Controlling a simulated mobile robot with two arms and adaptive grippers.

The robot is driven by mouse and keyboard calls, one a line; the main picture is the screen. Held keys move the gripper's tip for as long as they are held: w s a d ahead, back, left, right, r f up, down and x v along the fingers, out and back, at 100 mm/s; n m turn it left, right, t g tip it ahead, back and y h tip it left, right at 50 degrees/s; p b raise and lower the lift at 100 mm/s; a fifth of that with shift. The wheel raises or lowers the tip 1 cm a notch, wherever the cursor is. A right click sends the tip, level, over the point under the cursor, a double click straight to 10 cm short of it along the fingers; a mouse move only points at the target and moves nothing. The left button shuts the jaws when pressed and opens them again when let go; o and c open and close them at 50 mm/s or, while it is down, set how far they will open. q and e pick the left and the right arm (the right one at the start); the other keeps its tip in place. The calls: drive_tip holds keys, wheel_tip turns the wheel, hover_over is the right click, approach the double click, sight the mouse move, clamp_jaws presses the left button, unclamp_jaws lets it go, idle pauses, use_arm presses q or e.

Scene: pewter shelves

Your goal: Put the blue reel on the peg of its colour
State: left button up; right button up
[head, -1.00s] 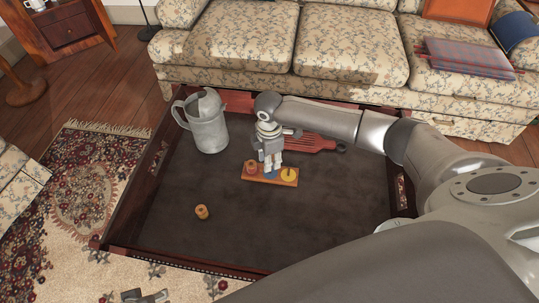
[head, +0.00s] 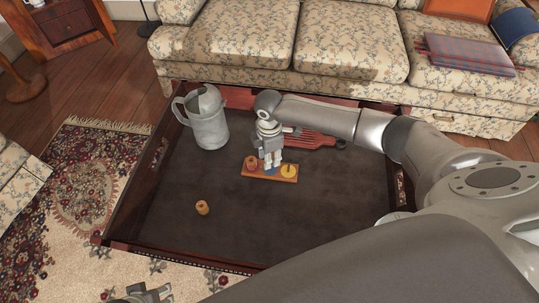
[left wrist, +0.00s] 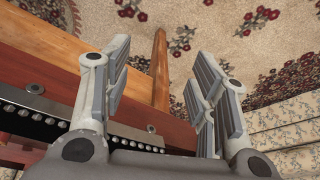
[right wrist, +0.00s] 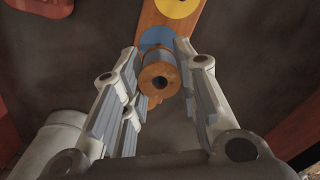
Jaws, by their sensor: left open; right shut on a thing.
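The wooden peg board (head: 258,175) lies on the dark table. An orange-red reel (head: 251,163) is at its left end, a blue disc (right wrist: 157,38) is in the middle, and a yellow disc (head: 289,171) with a bare peg is at the right. My right gripper (head: 271,166) is shut on the blue reel (right wrist: 157,57), above or at the blue disc. The fingers mostly hide the reel in the head view. I cannot tell whether its hole is around the peg. My left gripper (left wrist: 160,95) is open and empty, away from the board.
A loose yellow-orange reel (head: 202,208) lies on the table, left of the board. A metal jug (head: 208,122) stands behind it, and a red slatted board (head: 312,140) lies behind the peg board. The front of the table (head: 300,225) is clear.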

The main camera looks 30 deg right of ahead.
use_arm(q)
drive_tip(key=shift+f, duration=0.15)
drive_tip(key=shift+s+a+f, duration=0.1)
drive_tip(key=shift+s+f, duration=0.1)
drive_tip(key=shift+f, duration=0.3)
drive_tip(key=shift+f, duration=0.1)
drive_tip(key=shift+s+f, duration=0.1)
drive_tip(key=shift+f, duration=0.15)
drive_tip(key=shift+p+x, duration=0.5)
drive_tip(key=shift+x, duration=0.45)
drive_tip(key=shift+s, duration=0.35)
use_arm(e)
drive_tip(key=shift+f, duration=0.15)
drive_tip(key=shift+f, duration=0.2)
use_arm(q)
drive_tip(key=shift+r, duration=0.15)
